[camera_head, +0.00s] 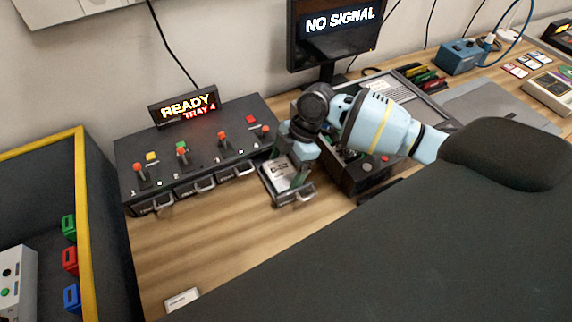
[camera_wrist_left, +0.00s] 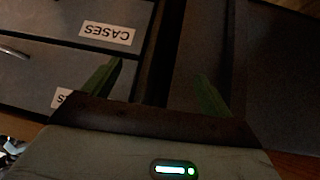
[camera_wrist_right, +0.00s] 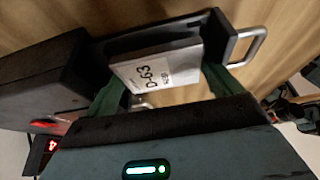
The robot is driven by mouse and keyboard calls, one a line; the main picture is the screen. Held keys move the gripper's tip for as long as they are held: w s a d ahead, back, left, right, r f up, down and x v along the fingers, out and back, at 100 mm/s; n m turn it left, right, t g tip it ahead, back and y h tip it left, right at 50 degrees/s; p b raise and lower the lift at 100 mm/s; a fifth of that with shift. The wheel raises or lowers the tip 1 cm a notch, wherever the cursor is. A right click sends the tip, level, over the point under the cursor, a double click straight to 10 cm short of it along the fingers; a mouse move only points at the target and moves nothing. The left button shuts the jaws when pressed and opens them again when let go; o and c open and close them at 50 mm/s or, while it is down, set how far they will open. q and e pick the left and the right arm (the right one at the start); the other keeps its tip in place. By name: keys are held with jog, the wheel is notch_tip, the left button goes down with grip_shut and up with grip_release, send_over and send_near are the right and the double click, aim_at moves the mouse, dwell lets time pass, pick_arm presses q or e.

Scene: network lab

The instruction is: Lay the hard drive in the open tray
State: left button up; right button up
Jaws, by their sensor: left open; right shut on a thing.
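The hard drive (camera_head: 280,175) is a flat silver-grey block with a white label. In the right wrist view the drive (camera_wrist_right: 160,72) shows the marking D-63. My right gripper (camera_head: 288,168) points down and is shut on it. The drive is at the open tray (camera_head: 303,196), a dark drawer pulled out of the black console, with a metal handle at its front. In the right wrist view the tray's dark walls (camera_wrist_right: 228,38) show around the drive; I cannot tell whether it rests on the floor. My left gripper (camera_wrist_left: 157,88) is open and empty, outside the head view.
The console (camera_head: 200,140) has several closed drawers, orange-tipped levers and a sign reading READY TRAY 4. A dark box with knobs (camera_head: 365,178) stands right of the tray. A yellow-edged bin (camera_head: 80,200) is at left.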

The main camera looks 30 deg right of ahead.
pick_arm(q)
jog(key=shift+w+r, duration=0.2)
dwell(0.3)
pick_arm(e)
jog(key=shift+f, duration=0.1)
jog(key=o, duration=0.8)
jog(key=shift+s, duration=0.1)
jog(key=shift+o, duration=0.2)
jog(key=shift+r+p, duration=1.6)
jog(key=shift+r, duration=1.7)
pick_arm(q)
jog(key=w+r+t, duration=0.1)
jog(key=w+r, duration=0.2)
jog(key=r, duration=0.2)
jog(key=shift+w+r+p, duration=0.25)
jog(key=shift+w+p, duration=0.1)
jog(key=shift+w, duration=0.05)
pick_arm(e)
jog(key=shift+r, duration=0.8)
